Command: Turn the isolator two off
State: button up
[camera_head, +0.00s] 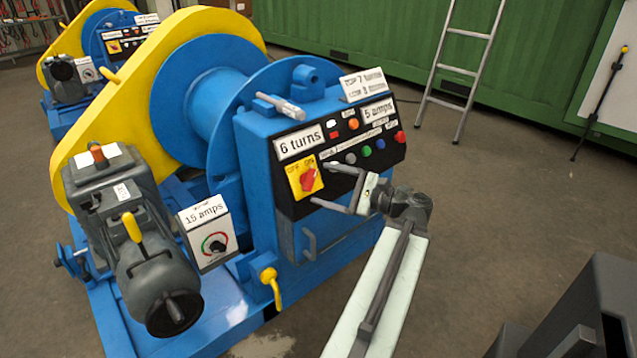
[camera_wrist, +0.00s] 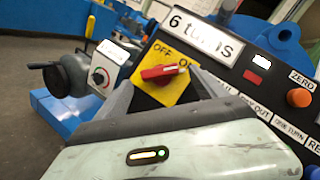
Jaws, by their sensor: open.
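The isolator on the near blue winch is a red rotary knob (camera_head: 308,179) on a yellow plate (camera_head: 294,187) marked OFF and ON. In the wrist view the knob (camera_wrist: 158,73) lies sideways, its pale-tipped end towards ON at the right. My gripper (camera_head: 321,183) is open in front of the panel, its two fingers pointing at the plate. In the wrist view the knob shows between and beyond the fingertips; I see no contact. A second winch at the back left has a similar yellow plate (camera_head: 114,47). No number "two" is readable on either.
The near control panel carries a "6 turns" label (camera_head: 299,143), an orange button (camera_wrist: 299,97) and several other buttons. A grey motor (camera_head: 150,265) and a "15 amps" dial box (camera_head: 208,233) stand left. A ladder (camera_head: 459,70) leans on the green container (camera_head: 400,30). Floor at right is partly clear.

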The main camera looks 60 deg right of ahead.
aim_at(310, 180)
jog(key=w, duration=0.3)
jog(key=shift+w+a, duration=0.15)
jog(key=shift+a, duration=0.05)
